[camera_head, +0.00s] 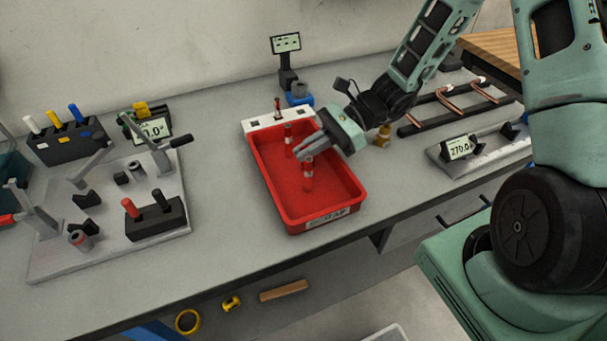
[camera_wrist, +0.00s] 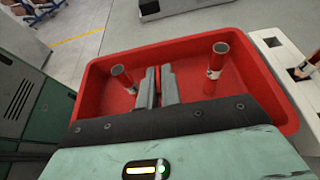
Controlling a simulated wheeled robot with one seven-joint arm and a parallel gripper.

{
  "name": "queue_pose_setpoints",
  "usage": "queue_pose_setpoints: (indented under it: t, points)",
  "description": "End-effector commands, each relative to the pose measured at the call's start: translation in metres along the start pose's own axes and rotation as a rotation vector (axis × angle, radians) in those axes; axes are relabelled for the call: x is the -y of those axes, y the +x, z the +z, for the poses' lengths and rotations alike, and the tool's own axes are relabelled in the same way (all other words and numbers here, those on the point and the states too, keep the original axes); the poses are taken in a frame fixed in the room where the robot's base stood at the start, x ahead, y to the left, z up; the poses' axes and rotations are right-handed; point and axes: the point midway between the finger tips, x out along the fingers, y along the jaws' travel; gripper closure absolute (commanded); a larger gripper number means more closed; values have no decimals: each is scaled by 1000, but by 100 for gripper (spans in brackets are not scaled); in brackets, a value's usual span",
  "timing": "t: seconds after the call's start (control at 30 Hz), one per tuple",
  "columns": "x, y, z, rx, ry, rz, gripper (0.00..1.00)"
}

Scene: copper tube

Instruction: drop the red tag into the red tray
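The red tray (camera_head: 347,218), marked SCRAP on its front, stands on the bench. My gripper (camera_head: 303,148) is over it, fingers pointing into the tray area. In the wrist view the two grey fingers (camera_wrist: 159,88) lie close together with a thin red strip between them. I cannot tell whether this strip is the red tag or the tray floor behind. No separate red tag is clear in either view. Two reddish tubes stand in the tray, one nearer the front (camera_head: 308,175) and one farther back (camera_head: 288,138). They also show in the wrist view, left (camera_wrist: 122,78) and right (camera_wrist: 217,65).
A white block (camera_head: 262,122) with a small upright tube adjoins the tray's back edge. A fixture plate (camera_head: 60,255) with clamps is at left. Bench between plate and tray is clear.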

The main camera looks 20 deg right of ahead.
Motion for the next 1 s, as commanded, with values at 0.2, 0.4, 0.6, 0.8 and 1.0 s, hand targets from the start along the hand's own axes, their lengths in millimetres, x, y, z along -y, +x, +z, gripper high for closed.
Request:
queue_pose_setpoints:
  t: [0.2, 0.4, 0.6, 0.8, 1.0]
  points:
    - [0, 0, 0, 0, 0, 0, 71]
    - [0, -2, 0, 0, 0, -1, 71]
    - [1, -29, -1, -3, -1, -5, 71]
    - [2, -75, -2, -4, -3, -6, 71]
    - [0, -122, -2, -3, -1, -4, 71]
